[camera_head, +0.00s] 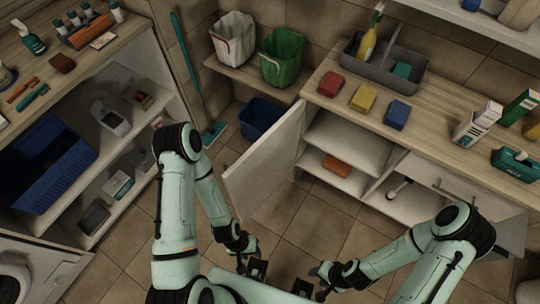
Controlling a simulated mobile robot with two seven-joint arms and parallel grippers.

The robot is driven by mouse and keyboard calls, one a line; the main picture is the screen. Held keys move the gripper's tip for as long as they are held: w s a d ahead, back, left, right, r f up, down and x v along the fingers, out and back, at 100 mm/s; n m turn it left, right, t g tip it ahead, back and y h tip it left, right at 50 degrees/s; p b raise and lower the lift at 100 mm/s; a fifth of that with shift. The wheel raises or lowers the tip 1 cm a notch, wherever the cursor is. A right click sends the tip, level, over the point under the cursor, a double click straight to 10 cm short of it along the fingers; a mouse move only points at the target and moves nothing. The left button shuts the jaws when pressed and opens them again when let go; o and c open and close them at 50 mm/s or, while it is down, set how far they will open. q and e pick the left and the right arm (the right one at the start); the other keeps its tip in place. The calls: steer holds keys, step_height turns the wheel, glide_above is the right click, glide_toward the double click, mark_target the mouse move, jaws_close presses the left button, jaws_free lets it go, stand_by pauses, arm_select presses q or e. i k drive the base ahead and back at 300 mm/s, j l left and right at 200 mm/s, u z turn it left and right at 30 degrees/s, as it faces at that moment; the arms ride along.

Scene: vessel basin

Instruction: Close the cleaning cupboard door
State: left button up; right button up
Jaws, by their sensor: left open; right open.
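The cleaning cupboard (345,138) stands at the right under a wooden counter. Its pale door (265,165) stands wide open, swung out to the left of the opening. Inside, an orange item (336,166) lies on a shelf, and a white and black item (399,189) lies further right. My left gripper (256,268) is open and empty, low in front of the door and apart from it. My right gripper (303,288) is open and empty, further right near the bottom edge. A grey panel (511,235), perhaps another open door, shows at the right behind my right arm.
Red (331,84), yellow (363,98) and blue (396,115) blocks and a grey caddy (385,68) stand on the counter. A blue bucket (261,118) stands on the floor behind the door. A shelf unit (130,60) fills the left. Tiled floor before the cupboard is clear.

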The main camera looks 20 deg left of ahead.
mark_target(251, 179)
steer(key=k+l+z, duration=0.1)
steer(key=k+z, duration=0.2)
steer(key=k, duration=0.35)
steer(key=j+z, duration=0.1)
steer(key=z, duration=0.3)
steer(key=j+z, duration=0.1)
steer(key=z, duration=0.25)
steer(key=j+z, duration=0.1)
steer(key=z, duration=0.3)
steer(key=k+j, duration=0.1)
steer(key=j, duration=0.6)
steer(key=k+j, duration=0.1)
steer(key=j, duration=0.55)
steer(key=k+j, duration=0.1)
steer(key=j, duration=0.6)
steer(key=k+j, duration=0.1)
steer(key=j, duration=0.55)
steer(key=j+u, duration=0.25)
steer(key=j, duration=0.4)
steer(key=k, duration=0.05)
